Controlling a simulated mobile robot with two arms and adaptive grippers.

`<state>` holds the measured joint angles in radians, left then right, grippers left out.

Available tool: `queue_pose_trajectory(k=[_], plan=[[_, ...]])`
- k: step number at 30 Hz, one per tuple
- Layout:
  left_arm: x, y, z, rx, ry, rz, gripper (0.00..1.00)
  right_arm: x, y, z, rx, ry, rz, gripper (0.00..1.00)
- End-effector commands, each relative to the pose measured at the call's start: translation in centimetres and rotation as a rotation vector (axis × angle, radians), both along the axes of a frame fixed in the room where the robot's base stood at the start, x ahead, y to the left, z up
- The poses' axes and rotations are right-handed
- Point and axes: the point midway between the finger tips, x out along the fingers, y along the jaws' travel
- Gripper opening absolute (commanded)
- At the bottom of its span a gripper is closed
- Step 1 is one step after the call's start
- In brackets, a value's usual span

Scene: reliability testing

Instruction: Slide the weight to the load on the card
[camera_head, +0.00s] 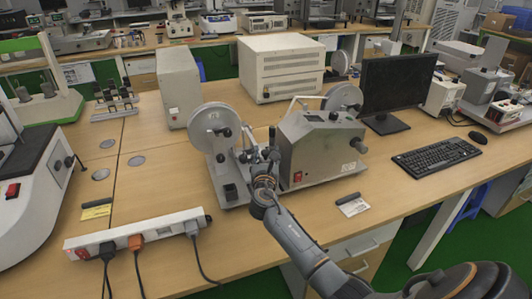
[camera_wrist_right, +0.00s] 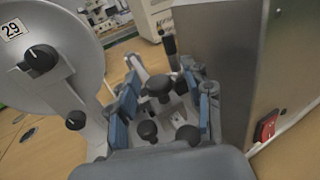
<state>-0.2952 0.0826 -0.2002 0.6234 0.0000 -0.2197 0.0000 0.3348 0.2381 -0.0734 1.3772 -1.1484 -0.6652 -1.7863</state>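The grey testing machine (camera_head: 318,145) stands on the wooden bench, with a round disc (camera_head: 214,128) at its left end. My right gripper (camera_head: 262,165) is over the gap between disc and grey housing. In the right wrist view, the gripper (camera_wrist_right: 165,105) has its blue-padded fingers apart. Several black knobs (camera_wrist_right: 160,85) show between or just beyond them; contact is not clear. I cannot tell which part is the sliding weight. The disc in that view (camera_wrist_right: 45,65) is marked 29. A small card (camera_head: 352,208) lies in front of the machine; its print is unreadable. My left gripper is out of view.
A power strip (camera_head: 138,233) with cords lies at the front left, near a yellow-marked card (camera_head: 96,211). A monitor (camera_head: 397,85) and keyboard (camera_head: 436,157) stand to the right. The housing's red switch (camera_wrist_right: 267,126) is close to the gripper's right side.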

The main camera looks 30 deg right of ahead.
Motion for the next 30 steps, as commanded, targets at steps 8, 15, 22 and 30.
queue_pose_trajectory(k=[8, 15, 22, 30], plan=[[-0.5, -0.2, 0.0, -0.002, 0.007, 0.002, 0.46, -0.3, 0.3, 0.1, -0.001, -0.002, 0.001, 0.50], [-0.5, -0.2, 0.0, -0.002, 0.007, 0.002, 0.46, -3.4, 2.5, 0.0, -0.001, -0.001, 0.002, 0.50], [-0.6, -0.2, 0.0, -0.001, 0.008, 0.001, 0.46, -7.4, 5.3, 0.0, 0.001, 0.000, 0.001, 0.50], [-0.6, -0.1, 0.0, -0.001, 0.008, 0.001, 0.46, -9.6, 6.9, 0.0, 0.000, 0.000, 0.000, 0.50]])
